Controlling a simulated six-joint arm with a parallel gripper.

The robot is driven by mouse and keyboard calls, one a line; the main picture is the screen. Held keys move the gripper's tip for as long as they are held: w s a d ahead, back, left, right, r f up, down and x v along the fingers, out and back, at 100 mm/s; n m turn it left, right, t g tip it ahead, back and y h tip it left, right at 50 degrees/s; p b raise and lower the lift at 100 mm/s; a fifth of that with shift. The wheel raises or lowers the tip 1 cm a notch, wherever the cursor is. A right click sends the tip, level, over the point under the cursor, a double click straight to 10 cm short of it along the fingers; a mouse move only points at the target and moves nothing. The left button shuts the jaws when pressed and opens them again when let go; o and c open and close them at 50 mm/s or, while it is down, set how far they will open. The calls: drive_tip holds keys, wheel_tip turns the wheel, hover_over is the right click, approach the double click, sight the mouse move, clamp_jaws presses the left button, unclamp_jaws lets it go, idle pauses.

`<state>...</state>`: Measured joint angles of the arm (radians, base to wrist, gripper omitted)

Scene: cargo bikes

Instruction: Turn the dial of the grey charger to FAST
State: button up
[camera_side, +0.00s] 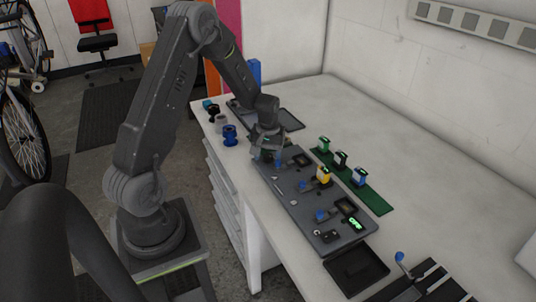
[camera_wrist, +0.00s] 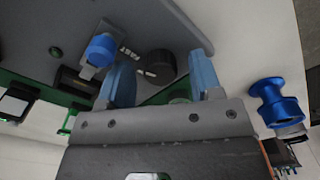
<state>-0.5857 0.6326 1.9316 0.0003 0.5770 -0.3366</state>
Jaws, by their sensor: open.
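The grey charger panel (camera_side: 290,192) lies lengthwise on the bench in the side view; its surface also fills the upper part of the wrist view (camera_wrist: 210,18). In the wrist view a round black dial (camera_wrist: 159,62) sits on it, with the FAST label (camera_wrist: 128,52) to its upper left. Small pale marks show by the dial's lower left edge; I cannot tell where it points. My gripper (camera_wrist: 161,66) is open, one blue finger on each side of the dial in the picture; contact cannot be told. In the side view my gripper (camera_side: 268,150) hangs over the panel's far end and hides the dial.
A blue knob (camera_wrist: 101,49) stands beside the left finger. A blue spool-shaped part (camera_wrist: 277,101) is at the right; several small parts stand on the bench's left edge. A green strip (camera_side: 372,199) with several battery-like blocks lies along the panel.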

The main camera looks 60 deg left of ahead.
sight(268, 155)
wheel_tip(268, 155, up, 14)
idle(0.6)
drive_tip(key=shift+f, duration=0.1)
drive_tip(key=s+d+r+m+t, duration=0.1)
drive_tip(key=s+d+r+m, duration=0.2)
drive_tip(key=d+r, duration=0.3)
drive_tip(key=s+d+r+m+t, duration=0.2)
drive_tip(key=s+d+r, duration=0.15)
drive_tip(key=d, duration=0.45)
drive_tip(key=s+d+r+m+t, duration=0.2)
drive_tip(key=s+d+m, duration=0.3)
drive_tip(key=s+d, duration=0.4)
drive_tip(key=shift+s+d+m+t, duration=0.25)
drive_tip(key=shift+s+m+t, duration=0.05)
drive_tip(key=shift+s, duration=0.25)
